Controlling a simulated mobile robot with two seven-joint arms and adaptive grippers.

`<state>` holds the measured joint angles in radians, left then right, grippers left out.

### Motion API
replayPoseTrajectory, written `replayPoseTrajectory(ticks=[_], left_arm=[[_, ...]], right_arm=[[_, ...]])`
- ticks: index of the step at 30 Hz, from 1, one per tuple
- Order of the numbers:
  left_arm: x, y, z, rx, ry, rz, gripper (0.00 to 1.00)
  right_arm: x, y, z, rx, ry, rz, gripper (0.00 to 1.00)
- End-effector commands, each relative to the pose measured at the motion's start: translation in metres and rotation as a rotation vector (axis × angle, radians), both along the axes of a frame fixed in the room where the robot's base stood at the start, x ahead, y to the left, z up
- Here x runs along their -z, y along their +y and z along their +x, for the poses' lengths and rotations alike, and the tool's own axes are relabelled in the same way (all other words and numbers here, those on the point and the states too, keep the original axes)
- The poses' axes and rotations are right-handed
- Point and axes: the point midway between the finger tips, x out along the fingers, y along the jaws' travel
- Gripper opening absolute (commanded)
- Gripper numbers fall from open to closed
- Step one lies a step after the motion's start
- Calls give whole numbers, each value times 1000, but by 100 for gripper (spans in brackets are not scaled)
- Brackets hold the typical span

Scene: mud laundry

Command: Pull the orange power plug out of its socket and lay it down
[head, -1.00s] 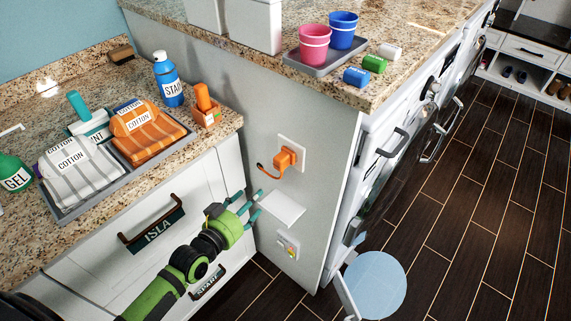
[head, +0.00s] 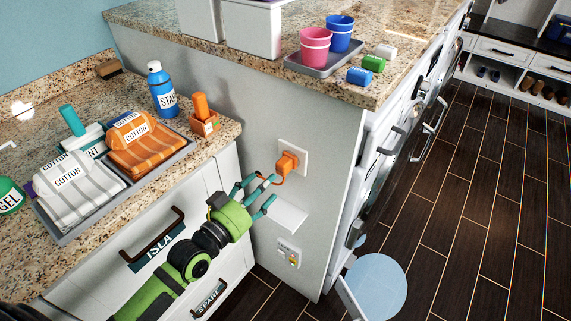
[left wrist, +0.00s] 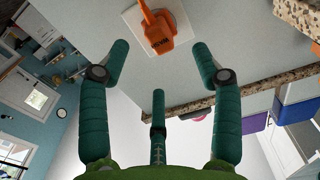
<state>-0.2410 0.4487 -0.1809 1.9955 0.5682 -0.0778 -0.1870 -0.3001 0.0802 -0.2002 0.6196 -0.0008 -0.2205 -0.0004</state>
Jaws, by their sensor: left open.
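The orange power plug (head: 287,163) sits in the white wall socket (head: 300,151) on the grey side panel. Its short orange cord curves down and left in the head view. The plug also shows in the left wrist view (left wrist: 159,34), at the top, beyond the fingertips and against the white socket plate (left wrist: 127,17). My left gripper (head: 258,194) is open and empty, its teal fingers just below and left of the plug. In the head view the cord overlaps the fingertips; whether they touch is unclear. My right gripper is not in view.
A small white shelf (head: 288,217) juts from the panel below the socket. A second wall plate (head: 289,255) is under it. The counter at left holds a tray of folded towels (head: 150,141) and a blue bottle (head: 162,88). A round pale-blue seat (head: 376,286) stands on the floor.

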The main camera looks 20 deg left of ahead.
Motion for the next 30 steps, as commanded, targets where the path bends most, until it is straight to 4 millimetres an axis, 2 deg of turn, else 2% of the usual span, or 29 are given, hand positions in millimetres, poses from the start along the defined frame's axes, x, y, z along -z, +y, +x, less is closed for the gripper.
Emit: replayPoseTrajectory(ticks=[11,18,24,30], left_arm=[[2,-17,46,0,-3,-3,65],[0,-26,72,1,0,-2,65],[0,-30,80,1,0,-1,65],[1,-30,81,0,1,-1,65]], right_arm=[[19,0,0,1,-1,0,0],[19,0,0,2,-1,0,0],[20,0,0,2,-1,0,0],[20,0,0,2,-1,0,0]])
